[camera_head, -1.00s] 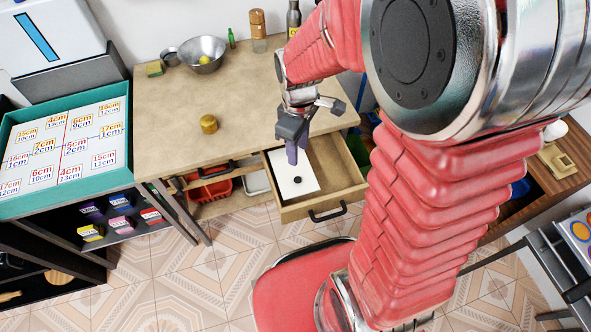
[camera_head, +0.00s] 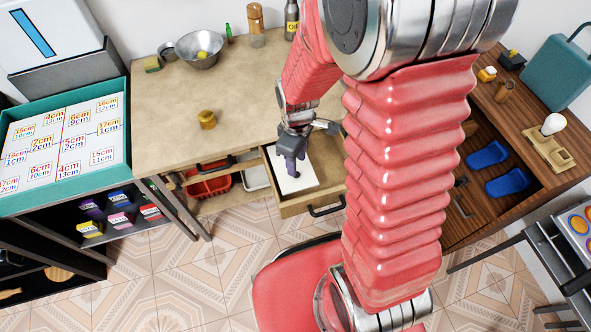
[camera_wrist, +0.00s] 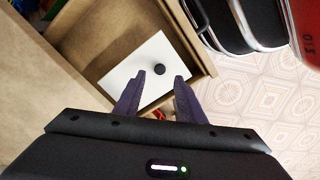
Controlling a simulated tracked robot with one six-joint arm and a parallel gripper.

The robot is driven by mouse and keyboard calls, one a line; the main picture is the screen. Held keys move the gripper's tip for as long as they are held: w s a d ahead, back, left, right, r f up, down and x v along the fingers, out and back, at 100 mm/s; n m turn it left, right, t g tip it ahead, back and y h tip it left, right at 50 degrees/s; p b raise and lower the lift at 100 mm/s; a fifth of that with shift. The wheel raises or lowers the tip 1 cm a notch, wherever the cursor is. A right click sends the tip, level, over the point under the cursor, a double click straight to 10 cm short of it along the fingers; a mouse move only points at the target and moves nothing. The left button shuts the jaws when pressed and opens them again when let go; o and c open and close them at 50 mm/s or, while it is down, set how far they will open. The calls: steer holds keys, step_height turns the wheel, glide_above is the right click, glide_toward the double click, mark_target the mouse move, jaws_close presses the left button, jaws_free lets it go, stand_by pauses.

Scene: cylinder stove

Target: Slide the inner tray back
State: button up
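The inner tray is a white panel (camera_head: 300,178) with a black round knob, lying inside the pulled-out wooden drawer (camera_head: 298,206). In the wrist view the white tray (camera_wrist: 134,72) shows its black knob (camera_wrist: 160,69) close to the fingertips. My gripper (camera_head: 291,168) is over the tray, pointing down, and hides the knob in the head view. In the wrist view my gripper (camera_wrist: 159,82) has its two purple fingers apart, one on each side below the knob, with nothing between them. Whether the fingertips touch the tray I cannot tell.
The drawer hangs under a wooden counter (camera_head: 180,115) holding a metal bowl (camera_head: 200,52) and a yellow jar (camera_head: 207,120). A red basket (camera_head: 208,187) sits on the shelf left of the drawer. Tiled floor (camera_head: 200,270) lies in front.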

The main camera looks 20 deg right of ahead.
steer(key=shift+f, duration=2.8)
jaws_close()
